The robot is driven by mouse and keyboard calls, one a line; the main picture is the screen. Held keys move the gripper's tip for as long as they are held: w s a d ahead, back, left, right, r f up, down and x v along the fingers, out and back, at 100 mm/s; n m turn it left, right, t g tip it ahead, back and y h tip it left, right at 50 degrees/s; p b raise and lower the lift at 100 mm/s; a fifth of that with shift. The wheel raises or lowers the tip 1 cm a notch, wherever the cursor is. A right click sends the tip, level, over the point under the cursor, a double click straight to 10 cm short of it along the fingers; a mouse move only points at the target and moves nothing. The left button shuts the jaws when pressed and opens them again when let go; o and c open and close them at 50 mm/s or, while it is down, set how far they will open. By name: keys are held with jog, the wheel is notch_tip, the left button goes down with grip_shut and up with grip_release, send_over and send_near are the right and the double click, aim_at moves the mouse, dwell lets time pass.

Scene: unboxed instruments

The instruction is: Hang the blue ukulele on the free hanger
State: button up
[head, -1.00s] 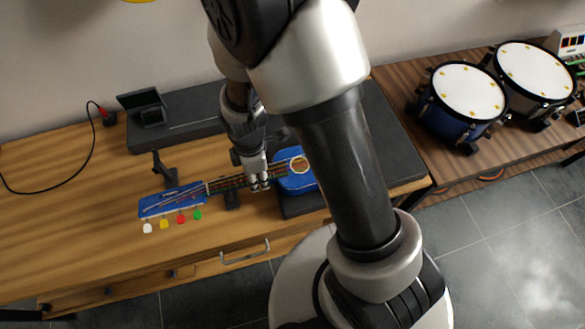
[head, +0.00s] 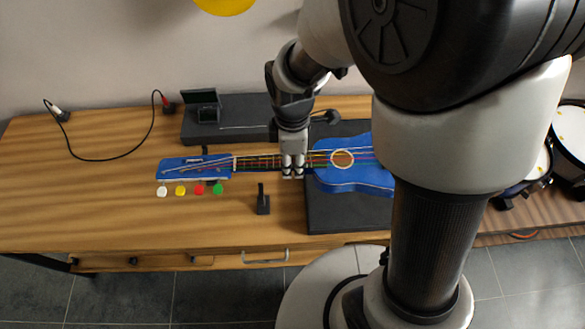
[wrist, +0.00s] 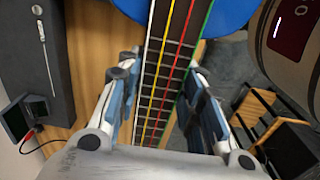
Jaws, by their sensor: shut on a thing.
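The blue ukulele (head: 358,178) lies roughly level in the head view, its body to the right and its headstock (head: 190,168) with white, yellow, red and green pegs to the left. My gripper (head: 292,172) is shut on its neck, close to the body, from above. In the wrist view the fretted neck (wrist: 165,75) with coloured strings runs between the two fingers, with part of the blue body (wrist: 232,14) at the top. The ukulele appears raised off its supports. The free hanger is not visible in these frames.
A small black stand (head: 263,204) stands on the wooden table (head: 100,215) in front of the neck. A dark flat base (head: 335,218) lies below the body. A long dark box (head: 235,130) is behind. Something yellow (head: 225,4) shows on the wall above. Drums (head: 570,135) are at right.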

aim_at(292, 160)
notch_tip(292, 160, up, 5)
jog(key=shift+f+p, duration=0.1)
jog(key=shift+p, duration=0.6)
notch_tip(292, 160, up, 10)
jog(key=p, duration=0.8)
jog(key=shift+f, duration=0.2)
